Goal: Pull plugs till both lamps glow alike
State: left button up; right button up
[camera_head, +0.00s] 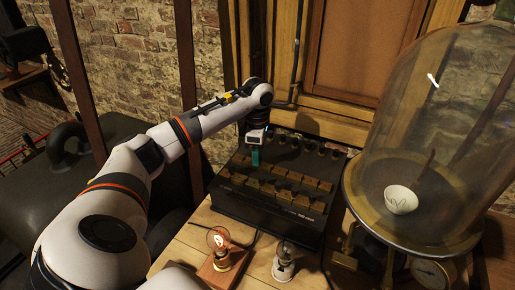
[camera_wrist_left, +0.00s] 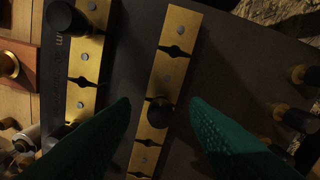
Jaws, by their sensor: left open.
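A black plug box (camera_head: 270,218) with rows of brass blocks (camera_head: 268,187) stands on the wooden table. The left lamp (camera_head: 219,240), on a wooden base, shows an orange glowing filament. The right lamp (camera_head: 285,262), on a pale base, looks much dimmer, with no clear glow. My left gripper (camera_head: 256,157) is over the back left part of the box. In the left wrist view its teal fingers (camera_wrist_left: 159,102) are open, on either side of a black plug (camera_wrist_left: 160,112) seated in a brass bar and apart from it. Another black plug (camera_wrist_left: 65,18) sits in the neighbouring bar. My right gripper is not in view.
Several dark plugs (camera_head: 308,146) stand along the back of the box, also seen at right in the left wrist view (camera_wrist_left: 297,117). A large glass bell jar (camera_head: 440,120) over a white cup (camera_head: 400,199) stands right of the box. A wooden frame and brick wall are behind.

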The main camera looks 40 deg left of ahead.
pick_arm(q)
notch_tip(320, 180, up, 12)
jog(key=shift+b, duration=0.4)
